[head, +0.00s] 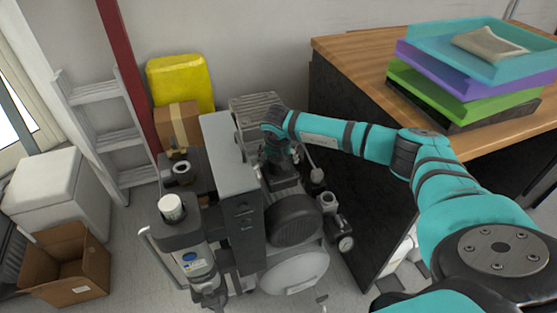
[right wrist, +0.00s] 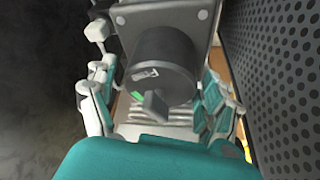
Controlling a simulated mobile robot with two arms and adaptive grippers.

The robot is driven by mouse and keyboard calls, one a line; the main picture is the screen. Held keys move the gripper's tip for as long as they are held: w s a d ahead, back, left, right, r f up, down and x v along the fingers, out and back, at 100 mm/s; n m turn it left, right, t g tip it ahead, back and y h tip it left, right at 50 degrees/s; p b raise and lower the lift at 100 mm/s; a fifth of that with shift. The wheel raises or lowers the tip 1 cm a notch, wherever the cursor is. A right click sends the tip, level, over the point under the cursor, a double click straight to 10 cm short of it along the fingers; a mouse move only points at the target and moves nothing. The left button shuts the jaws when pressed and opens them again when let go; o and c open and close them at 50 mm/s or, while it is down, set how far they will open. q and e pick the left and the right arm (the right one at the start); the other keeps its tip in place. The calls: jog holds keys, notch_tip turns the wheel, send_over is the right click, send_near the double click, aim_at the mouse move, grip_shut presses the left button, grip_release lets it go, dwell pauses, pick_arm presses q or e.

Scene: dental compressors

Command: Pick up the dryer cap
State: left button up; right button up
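My right gripper (right wrist: 152,75) is open. In the right wrist view its fingers stand apart on the two sides of a dark round part (right wrist: 165,62) with a small green mark, and I cannot tell whether they touch it. In the head view my right gripper (head: 277,156) is over the middle of the compressor unit (head: 237,160), and its fingers are mostly hidden. A white round cap (head: 172,207) tops the grey canister at the unit's front left. I cannot tell which part is the dryer cap. My left gripper is not in view.
A wooden desk (head: 350,45) with stacked trays (head: 470,65) stands at the right, its dark side panel close to the unit. A ladder (head: 103,130), a yellow case (head: 180,82) and cardboard boxes (head: 65,265) stand left. Some floor is bare at front left.

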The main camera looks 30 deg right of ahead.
jog(key=c, duration=1.1)
jog(key=shift+o, duration=0.2)
jog(key=shift+r, duration=0.1)
